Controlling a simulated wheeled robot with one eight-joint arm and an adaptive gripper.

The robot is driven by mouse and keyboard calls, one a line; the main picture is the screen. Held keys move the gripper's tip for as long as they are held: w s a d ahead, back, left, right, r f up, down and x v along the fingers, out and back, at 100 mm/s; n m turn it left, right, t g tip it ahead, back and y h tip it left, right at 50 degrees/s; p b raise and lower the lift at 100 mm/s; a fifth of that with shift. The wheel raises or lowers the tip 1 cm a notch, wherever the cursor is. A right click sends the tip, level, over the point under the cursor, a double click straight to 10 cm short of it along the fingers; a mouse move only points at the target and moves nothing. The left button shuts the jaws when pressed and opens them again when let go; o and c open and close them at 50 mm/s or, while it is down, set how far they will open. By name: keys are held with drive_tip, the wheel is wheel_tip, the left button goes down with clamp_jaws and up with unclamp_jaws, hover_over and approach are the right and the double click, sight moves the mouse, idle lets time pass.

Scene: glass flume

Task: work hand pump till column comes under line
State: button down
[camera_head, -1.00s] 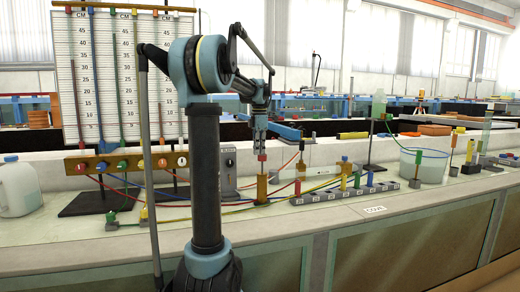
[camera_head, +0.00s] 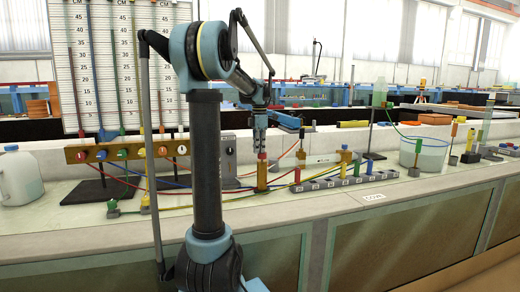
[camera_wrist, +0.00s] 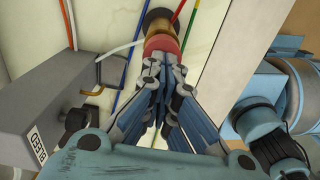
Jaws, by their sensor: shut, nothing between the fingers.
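The hand pump (camera_head: 262,178) is a brass upright cylinder with a red knob on top, standing on the bench. My gripper (camera_head: 262,152) is directly above it, fingers pointing down and closed together. In the wrist view, the fingertips (camera_wrist: 166,62) touch or nearly touch the red knob (camera_wrist: 161,44); the knob is not between them. The knob sits close to the brass body. The manometer board (camera_head: 152,75) at the left carries several coloured columns beside centimetre scales. A brass manifold (camera_head: 125,149) with coloured knobs is below it. The target line is too small to pick out.
A grey box labelled BLEED (camera_wrist: 40,120) stands close left of the pump. Coloured hoses run across the bench around it. A grey numbered rack (camera_head: 345,178) with coloured pegs is to the right, then a water tub (camera_head: 423,155). A white jug (camera_head: 20,177) is far left.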

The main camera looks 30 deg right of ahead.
drive_tip(key=shift+a+r, duration=0.1)
drive_tip(key=shift+r, duration=0.15)
wheel_tip(320, 180, up, 13)
drive_tip(key=shift+r, duration=0.2)
drive_tip(key=shift+w, duration=0.1)
idle(3.4)
wheel_tip(320, 180, up, 5)
drive_tip(key=shift+r, duration=0.1)
idle(0.5)
wheel_tip(320, 180, down, 14)
drive_tip(key=shift+f, duration=0.1)
idle(0.5)
